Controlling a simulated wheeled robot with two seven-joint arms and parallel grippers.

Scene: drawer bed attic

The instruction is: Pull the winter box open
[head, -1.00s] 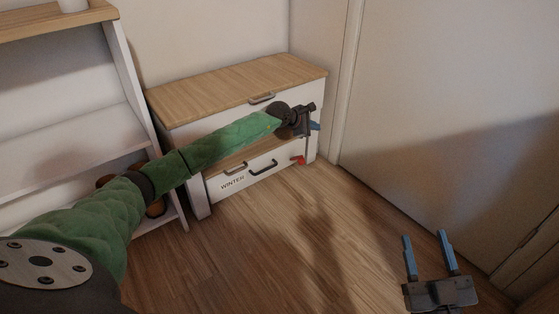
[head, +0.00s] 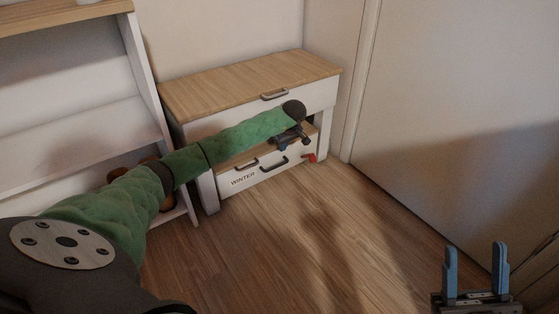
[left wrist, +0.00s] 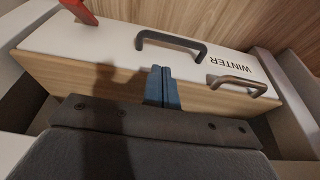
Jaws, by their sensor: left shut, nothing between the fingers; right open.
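The winter box (head: 264,177) is a low box with a white front marked WINTER and a wooden top, under the wooden-topped bench. Its front carries a dark handle (head: 273,164), a bronze handle (head: 246,163) and a red piece (head: 310,158). The left wrist view shows the box front (left wrist: 85,40), dark handle (left wrist: 170,42) and bronze handle (left wrist: 237,86) upside down. My left gripper (head: 289,139) is shut and empty; its blue fingertips (left wrist: 162,72) are over the wooden part by the front's edge. I cannot tell if they touch. My right gripper (head: 475,268) is open, far from the box.
The bench (head: 250,82) stands over the box, with its own handle (head: 275,95) on its upper front. A white shelf unit (head: 75,130) stands at the left and a pale wall or door (head: 460,100) at the right. The wood floor (head: 320,230) before the box is clear.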

